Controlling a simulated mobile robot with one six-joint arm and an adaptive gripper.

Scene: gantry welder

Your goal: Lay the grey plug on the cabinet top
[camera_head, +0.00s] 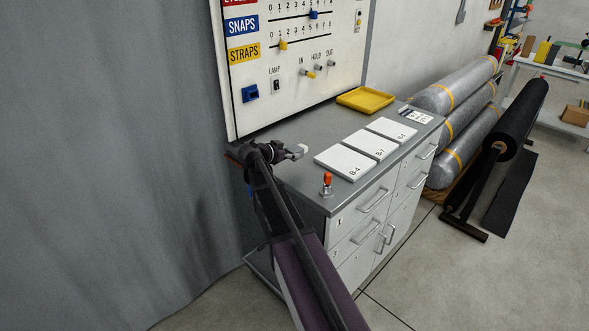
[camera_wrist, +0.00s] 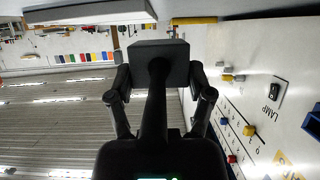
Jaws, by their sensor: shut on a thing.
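The grey plug (camera_head: 297,151) is a small blocky piece at the end of my gripper (camera_head: 279,152), over the left part of the cabinet top (camera_head: 290,134). In the wrist view the plug (camera_wrist: 158,62) is a dark grey block between the two fingers of my gripper (camera_wrist: 158,78), which are shut on it. The plug is near the level of the cabinet top, left of the white plate marked B-4 (camera_head: 345,163). I cannot tell whether it touches the surface. My arm hides the cabinet's front left corner.
Several white plates lie along the cabinet top. A red-orange-topped piece (camera_head: 327,183) stands near the front edge. A yellow tray (camera_head: 365,99) lies at the back. The panel (camera_head: 300,60) with sliders rises behind. A grey curtain (camera_head: 110,150) hangs at left. Bare top lies between panel and plates.

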